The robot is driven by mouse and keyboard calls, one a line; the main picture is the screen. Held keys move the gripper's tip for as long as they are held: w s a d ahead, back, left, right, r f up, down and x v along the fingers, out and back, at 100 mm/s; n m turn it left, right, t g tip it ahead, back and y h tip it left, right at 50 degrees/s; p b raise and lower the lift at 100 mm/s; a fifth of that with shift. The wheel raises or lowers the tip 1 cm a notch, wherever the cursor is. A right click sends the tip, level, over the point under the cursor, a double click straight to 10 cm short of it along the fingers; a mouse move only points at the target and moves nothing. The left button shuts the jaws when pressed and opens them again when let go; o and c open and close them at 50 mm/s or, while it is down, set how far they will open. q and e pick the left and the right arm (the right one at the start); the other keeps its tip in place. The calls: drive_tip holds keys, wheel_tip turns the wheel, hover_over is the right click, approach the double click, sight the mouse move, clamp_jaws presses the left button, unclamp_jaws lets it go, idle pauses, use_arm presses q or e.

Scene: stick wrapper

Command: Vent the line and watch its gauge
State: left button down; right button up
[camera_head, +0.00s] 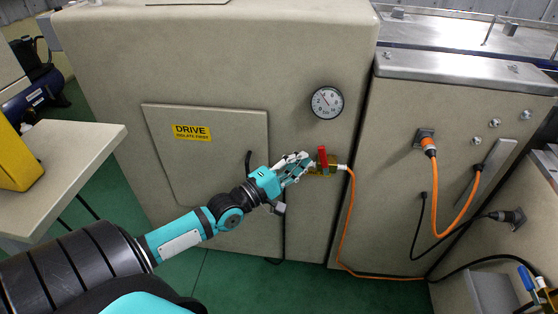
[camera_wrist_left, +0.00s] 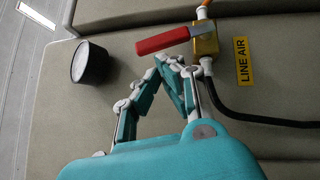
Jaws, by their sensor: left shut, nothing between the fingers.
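A small valve with a brass body (camera_head: 332,168) and a red lever (camera_head: 322,154) is mounted on the beige cabinet front. The lever stands up, crosswise to the line. In the left wrist view the red lever (camera_wrist_left: 162,40) extends left from the brass body (camera_wrist_left: 205,40). The round white gauge (camera_head: 327,102) is above the valve; its reading is too small to tell surely. It shows side-on in the wrist view (camera_wrist_left: 92,62). My left gripper (camera_head: 308,158) is shut and empty just left of the valve, fingertips close to the lever; contact is unclear. My right gripper is out of view.
A yellow LINE AIR label (camera_wrist_left: 243,60) is beside the valve. An orange hose (camera_head: 347,220) runs down from it. A cabinet door with a DRIVE label (camera_head: 192,133) is to the left. A table (camera_head: 80,165) stands at far left. Orange cable (camera_head: 440,215) loops at right.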

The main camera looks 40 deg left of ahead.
use_arm(q)
drive_tip(key=v, duration=1)
drive_tip(key=shift+s, duration=0.1)
idle(0.7)
